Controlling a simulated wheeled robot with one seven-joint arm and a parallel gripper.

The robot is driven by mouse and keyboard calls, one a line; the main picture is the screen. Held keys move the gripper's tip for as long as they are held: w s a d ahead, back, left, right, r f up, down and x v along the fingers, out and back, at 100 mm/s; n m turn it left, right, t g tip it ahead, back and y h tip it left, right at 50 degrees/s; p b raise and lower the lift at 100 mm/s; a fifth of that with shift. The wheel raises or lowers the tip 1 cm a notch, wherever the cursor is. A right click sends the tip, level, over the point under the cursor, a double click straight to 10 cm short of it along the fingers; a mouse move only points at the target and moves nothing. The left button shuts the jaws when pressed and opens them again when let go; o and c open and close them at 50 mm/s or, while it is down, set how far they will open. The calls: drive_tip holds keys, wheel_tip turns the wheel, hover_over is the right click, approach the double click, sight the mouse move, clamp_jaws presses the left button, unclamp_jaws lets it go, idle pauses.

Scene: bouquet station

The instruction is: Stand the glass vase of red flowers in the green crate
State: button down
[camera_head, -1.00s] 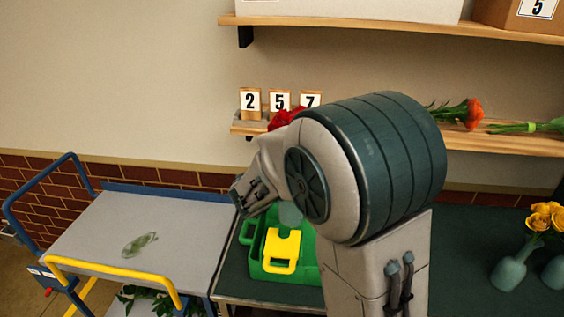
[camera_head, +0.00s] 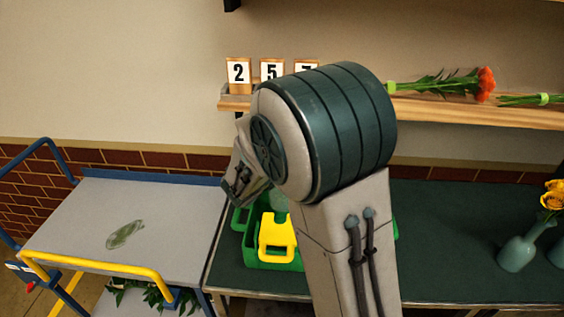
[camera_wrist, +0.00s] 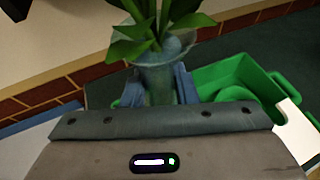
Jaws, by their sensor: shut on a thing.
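My gripper (camera_wrist: 158,88) is shut on the glass vase (camera_wrist: 165,50), one finger on each side of it. Green leaves (camera_wrist: 150,30) rise from its mouth; the red flowers are out of the wrist view and hidden behind my arm in the head view. The green crate (camera_wrist: 205,78) lies to the right of the vase in the wrist view.
A blue-and-yellow trolley (camera_head: 130,215) stands left. Grey-green vases with yellow flowers (camera_head: 516,250) stand right. A wall shelf (camera_head: 440,108) with number cards (camera_head: 238,75) and loose flowers runs behind.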

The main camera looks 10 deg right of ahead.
drive_tip(key=shift+f+b, duration=1.95)
drive_tip(key=shift+f, duration=0.85)
drive_tip(key=shift+f+b, duration=2.6)
drive_tip(key=shift+f, duration=0.3)
drive_tip(key=c, duration=1.1)
unclamp_jaws()
drive_tip(key=shift+o, duration=0.2)
